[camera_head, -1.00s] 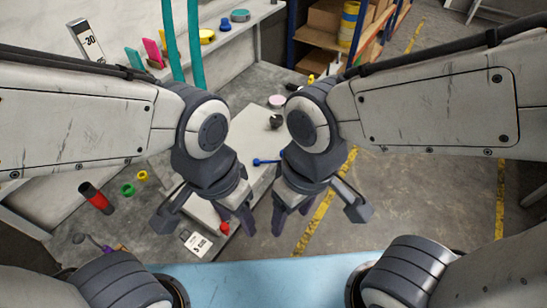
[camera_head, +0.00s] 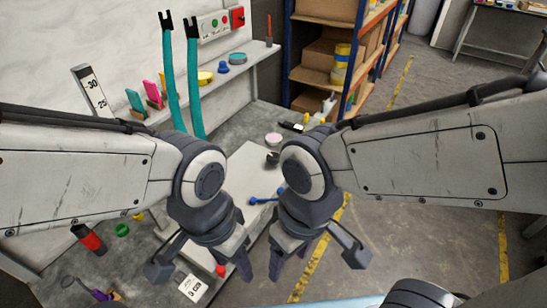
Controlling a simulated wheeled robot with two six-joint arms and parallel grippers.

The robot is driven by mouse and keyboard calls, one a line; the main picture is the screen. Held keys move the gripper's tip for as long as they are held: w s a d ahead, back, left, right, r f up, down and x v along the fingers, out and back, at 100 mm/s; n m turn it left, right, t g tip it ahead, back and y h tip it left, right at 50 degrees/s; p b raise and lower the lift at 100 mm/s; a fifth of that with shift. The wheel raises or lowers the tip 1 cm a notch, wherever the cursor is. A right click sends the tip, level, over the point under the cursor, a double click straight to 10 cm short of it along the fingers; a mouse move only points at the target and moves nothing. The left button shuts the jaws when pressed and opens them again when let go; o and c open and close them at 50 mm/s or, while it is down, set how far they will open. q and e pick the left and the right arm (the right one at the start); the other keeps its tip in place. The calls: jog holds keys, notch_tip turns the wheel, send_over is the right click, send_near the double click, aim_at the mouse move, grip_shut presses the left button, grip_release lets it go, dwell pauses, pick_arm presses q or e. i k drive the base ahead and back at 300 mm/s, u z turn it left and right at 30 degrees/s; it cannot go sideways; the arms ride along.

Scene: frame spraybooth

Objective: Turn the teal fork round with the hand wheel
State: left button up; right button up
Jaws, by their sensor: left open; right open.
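The teal fork (camera_head: 194,85) stands upright in the upper left of the head view, with two long teal prongs ending in dark tips. Its lower end is hidden behind my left arm. I cannot pick out the hand wheel for certain. A blue rod with a ball end (camera_head: 262,200) shows between my grippers on a pale surface and may be part of it. My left gripper (camera_head: 203,262) is open and empty, below and right of the fork. My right gripper (camera_head: 314,262) is open and empty, farther right. Neither touches the fork.
A wall shelf (camera_head: 232,72) behind the fork holds small coloured items. A storage rack (camera_head: 318,78) with boxes stands behind.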

aim_at(272, 158)
jog(key=u, duration=0.2)
jog(key=k, duration=0.4)
jog(key=z, duration=1.3)
jog(key=i, duration=1.5)
jog(key=u, duration=0.95)
jog(key=i, duration=0.75)
jog(key=u, duration=0.8)
